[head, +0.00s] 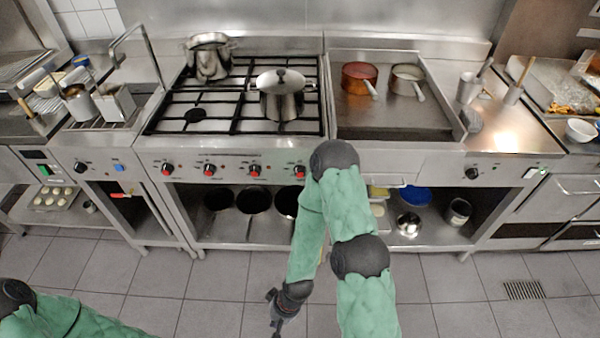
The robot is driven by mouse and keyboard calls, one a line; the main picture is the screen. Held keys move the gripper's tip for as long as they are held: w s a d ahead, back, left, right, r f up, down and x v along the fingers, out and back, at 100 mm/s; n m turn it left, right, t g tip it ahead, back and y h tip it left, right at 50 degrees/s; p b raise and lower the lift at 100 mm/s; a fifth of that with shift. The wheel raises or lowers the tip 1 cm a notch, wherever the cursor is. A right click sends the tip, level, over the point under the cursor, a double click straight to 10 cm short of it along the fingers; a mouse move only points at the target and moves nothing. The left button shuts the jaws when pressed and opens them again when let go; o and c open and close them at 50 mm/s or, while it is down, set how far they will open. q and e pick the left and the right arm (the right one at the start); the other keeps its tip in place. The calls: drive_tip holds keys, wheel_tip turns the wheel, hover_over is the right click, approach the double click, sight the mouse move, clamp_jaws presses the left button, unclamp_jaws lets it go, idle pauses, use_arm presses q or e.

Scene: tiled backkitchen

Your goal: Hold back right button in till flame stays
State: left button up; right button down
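The gas range (235,150) stands ahead with a row of several black-and-red knobs on its front panel. The rightmost knob (299,171) is just left of my raised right arm, and another knob (254,170) is to its left. I cannot tell which knob serves the back right burner. No flame shows; a lidded steel pot (281,97) covers part of the right side of the hob. My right gripper (275,318) hangs low over the floor, below and in front of the range, apart from the knobs. Its finger opening is unclear. My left gripper is out of the picture.
Another steel pot (208,58) stands at the back left of the hob. The griddle (385,115) to the right holds a copper pan (359,78) and a steel pan (407,80). The tiled floor (200,270) in front is clear.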

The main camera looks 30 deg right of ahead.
sight(300, 175)
idle(0.6)
drive_tip(key=w+d+r+t+h+p, duration=0.1)
drive_tip(key=w+d+r+t, duration=0.2)
drive_tip(key=w+d, duration=0.35)
drive_tip(key=w+d+r+t+p, duration=0.1)
drive_tip(key=w+d+r+t, duration=0.25)
drive_tip(key=w, duration=0.55)
drive_tip(key=w+d+r+t+h, duration=0.1)
drive_tip(key=w+d+r+t, duration=0.1)
drive_tip(key=d+r, duration=0.4)
drive_tip(key=w+d+r+n+t, duration=0.1)
drive_tip(key=w+d+r+t, duration=0.2)
drive_tip(key=w+d+r, duration=0.2)
drive_tip(key=shift+w+d+r+h+p, duration=0.3)
drive_tip(key=shift+d+r+h, duration=0.1)
drive_tip(key=shift+d, duration=0.45)
drive_tip(key=shift+t, duration=0.25)
drive_tip(key=w+d, duration=0.4)
drive_tip(key=w, duration=0.3)
drive_tip(key=shift+w+d+b, duration=0.25)
drive_tip(key=shift+d+b, duration=0.05)
drive_tip(key=shift+b, duration=0.15)
drive_tip(key=shift+w+d, duration=0.25)
drive_tip(key=shift+w, duration=0.1)
